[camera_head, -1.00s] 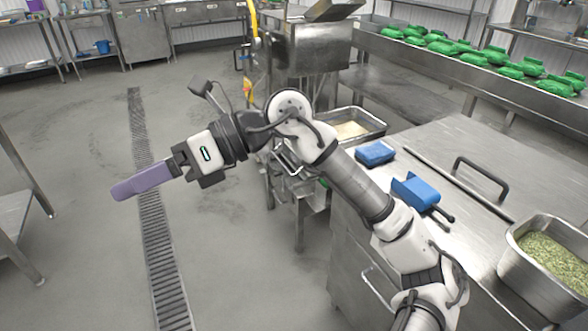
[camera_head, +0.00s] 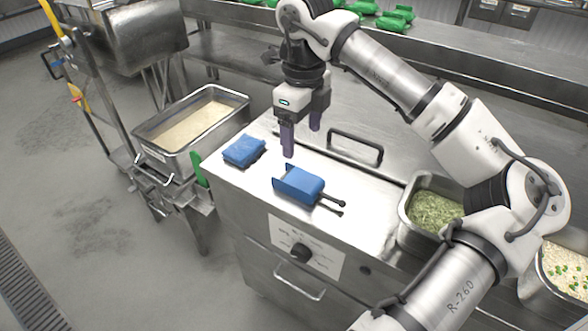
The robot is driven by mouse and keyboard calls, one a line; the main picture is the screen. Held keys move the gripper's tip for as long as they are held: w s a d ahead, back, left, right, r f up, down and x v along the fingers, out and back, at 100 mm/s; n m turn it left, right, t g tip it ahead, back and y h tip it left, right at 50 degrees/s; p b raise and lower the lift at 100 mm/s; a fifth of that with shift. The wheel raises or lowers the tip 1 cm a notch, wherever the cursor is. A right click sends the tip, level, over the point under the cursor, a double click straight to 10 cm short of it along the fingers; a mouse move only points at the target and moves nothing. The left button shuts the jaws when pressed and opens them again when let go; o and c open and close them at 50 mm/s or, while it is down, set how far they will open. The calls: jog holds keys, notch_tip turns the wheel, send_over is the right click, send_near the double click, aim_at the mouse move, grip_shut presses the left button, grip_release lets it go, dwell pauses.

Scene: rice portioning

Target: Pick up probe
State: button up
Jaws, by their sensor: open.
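My gripper (camera_head: 302,138) points down above the steel counter (camera_head: 235,178). Its two purple fingers are apart with nothing between them. I cannot clearly make out a probe. A blue scoop (camera_head: 300,186) lies on the counter below and in front of my gripper. Two thin dark ends (camera_head: 334,206) stick out at its right; I cannot tell whether both belong to the scoop. A folded blue cloth or sponge (camera_head: 244,151) lies to the left of the gripper.
A black bar handle (camera_head: 357,146) stands up right of my gripper. A steel pan of pale grain (camera_head: 241,96) is at the left. A pan of chopped greens (camera_head: 408,214) and a rice pan (camera_head: 535,287) are at the right. Green bags (camera_head: 390,22) lie behind.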

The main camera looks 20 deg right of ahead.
jog(key=p, duration=0.2)
send_over(302, 179)
jog(key=f, duration=0.8)
jog(key=shift+s+a+f, duration=0.1)
jog(key=shift+s, duration=0.1)
jog(key=shift+w+f+p, duration=0.15)
jog(key=shift+f+p, duration=0.8)
jog(key=shift+f, duration=1.75)
jog(key=shift+c, duration=0.3)
jog(key=c, duration=1)
jog(key=shift+r, duration=0.15)
